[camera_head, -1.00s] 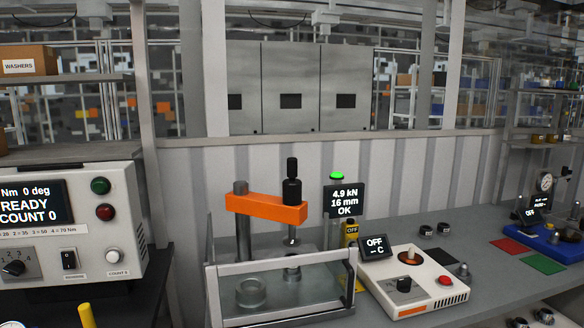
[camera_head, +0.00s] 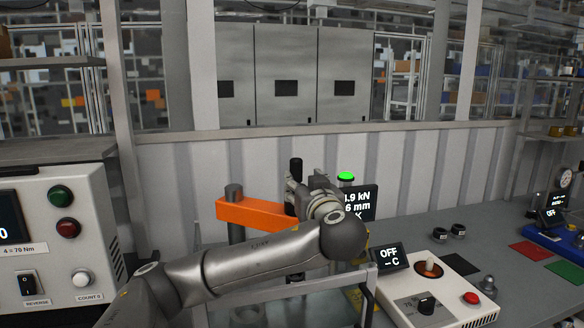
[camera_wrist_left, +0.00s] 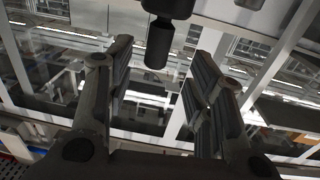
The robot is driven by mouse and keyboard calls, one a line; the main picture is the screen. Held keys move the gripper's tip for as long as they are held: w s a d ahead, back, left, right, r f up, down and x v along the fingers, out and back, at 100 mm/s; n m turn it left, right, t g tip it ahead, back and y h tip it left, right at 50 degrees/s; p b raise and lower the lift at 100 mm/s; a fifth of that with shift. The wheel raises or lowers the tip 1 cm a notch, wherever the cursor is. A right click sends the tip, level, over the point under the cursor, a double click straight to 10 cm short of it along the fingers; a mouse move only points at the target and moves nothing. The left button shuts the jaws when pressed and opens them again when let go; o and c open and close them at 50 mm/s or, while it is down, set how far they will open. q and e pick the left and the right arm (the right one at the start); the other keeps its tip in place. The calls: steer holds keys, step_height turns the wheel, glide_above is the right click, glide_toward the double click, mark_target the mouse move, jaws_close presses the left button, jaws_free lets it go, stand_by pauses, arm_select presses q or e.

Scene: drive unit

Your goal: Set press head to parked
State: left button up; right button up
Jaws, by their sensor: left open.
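The press has an orange swing arm (camera_head: 250,213) on a grey post (camera_head: 235,192), with a black cylindrical head at the arm's right end. Its black top knob (camera_head: 295,166) shows just above my left gripper (camera_head: 298,198); the rest of the head is hidden behind the gripper and wrist. In the left wrist view my left gripper (camera_wrist_left: 160,72) is open. A black knob (camera_wrist_left: 160,42) stands ahead between its spread fingers, with gaps on both sides. The orange arm extends over the clear-walled press enclosure (camera_head: 290,291). My right gripper is not in view.
A press display (camera_head: 360,203), partly covered by my wrist, stands under a lit green lamp (camera_head: 345,176). A white heater box (camera_head: 440,291) with an OFF display is to the right. A white controller (camera_head: 60,220) stands left. The corrugated wall (camera_head: 420,170) is behind.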

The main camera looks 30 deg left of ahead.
mark_target(297, 171)
arm_select(q)
steer(key=p+x, duration=0.1)
steer(key=x, duration=0.1)
steer(key=r+p+x, duration=0.1)
steer(key=x, duration=0.1)
steer(key=shift+w+a, duration=0.15)
steer(key=shift+w, duration=0.05)
steer(key=x, duration=0.1)
steer(key=p+x, duration=0.1)
steer(key=x, duration=0.1)
steer(key=shift+f, duration=0.25)
steer(key=shift+w+a+p, duration=0.45)
steer(key=shift+w, duration=0.05)
steer(key=shift+a, duration=0.1)
steer(key=shift+w+f, duration=0.1)
steer(key=shift+f, duration=0.05)
steer(key=c, duration=0.4)
steer(key=shift+c, duration=1.3)
jaws_close()
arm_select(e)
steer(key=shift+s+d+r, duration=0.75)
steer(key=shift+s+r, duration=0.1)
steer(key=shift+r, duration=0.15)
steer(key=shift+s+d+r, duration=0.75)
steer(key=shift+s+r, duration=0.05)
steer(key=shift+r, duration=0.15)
